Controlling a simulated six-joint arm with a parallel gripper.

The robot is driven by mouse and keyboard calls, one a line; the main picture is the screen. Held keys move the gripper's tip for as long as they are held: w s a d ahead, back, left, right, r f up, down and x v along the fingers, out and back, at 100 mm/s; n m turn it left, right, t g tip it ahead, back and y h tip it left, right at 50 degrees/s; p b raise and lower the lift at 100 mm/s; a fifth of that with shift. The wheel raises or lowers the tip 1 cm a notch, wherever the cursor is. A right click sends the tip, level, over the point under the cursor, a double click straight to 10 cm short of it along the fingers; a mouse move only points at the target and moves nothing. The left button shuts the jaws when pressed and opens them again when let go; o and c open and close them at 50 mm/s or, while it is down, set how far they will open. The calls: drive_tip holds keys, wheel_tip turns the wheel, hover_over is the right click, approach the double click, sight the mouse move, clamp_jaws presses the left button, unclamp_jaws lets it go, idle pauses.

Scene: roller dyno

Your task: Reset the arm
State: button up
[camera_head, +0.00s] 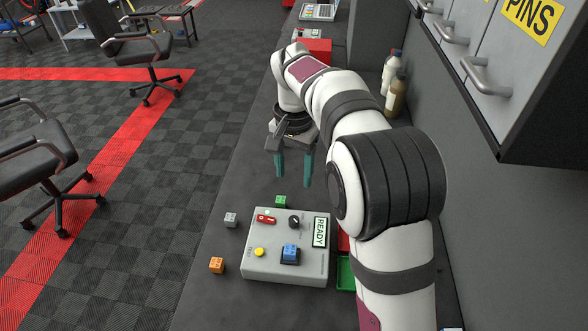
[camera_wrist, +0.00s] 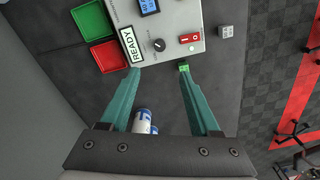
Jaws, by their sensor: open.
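My gripper (camera_head: 293,165) is open and empty, its two teal fingers pointing down above the bench, behind the control box (camera_head: 286,272) in the head view. In the wrist view the gripper (camera_wrist: 160,70) has its fingers spread apart, with the grey box at the top of the picture. My white arm reaches from the lower right of the head view towards the back of the bench.
The box carries a READY display (camera_head: 320,232), a red switch, a black knob, a yellow button and a blue block (camera_head: 290,252). Green (camera_head: 281,201), grey (camera_head: 231,219) and orange (camera_head: 217,265) blocks lie around it. Bottles (camera_head: 396,95) stand by the wall under a cabinet.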

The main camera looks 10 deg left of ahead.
drive_tip(key=shift+r, duration=0.15)
drive_tip(key=s+d+r, duration=0.4)
drive_tip(key=s+d, duration=0.3)
drive_tip(key=s, duration=0.2)
drive_tip(key=s+d+f+y, duration=0.1)
drive_tip(key=s+d+f, duration=0.1)
drive_tip(key=s, duration=0.9)
drive_tip(key=s+d+f+m, duration=0.1)
drive_tip(key=s+d+f, duration=0.1)
drive_tip(key=s, duration=0.9)
drive_tip(key=shift+s+d+f+m+y, duration=0.3)
drive_tip(key=shift+d+y, duration=0.1)
drive_tip(key=shift+d, duration=0.25)
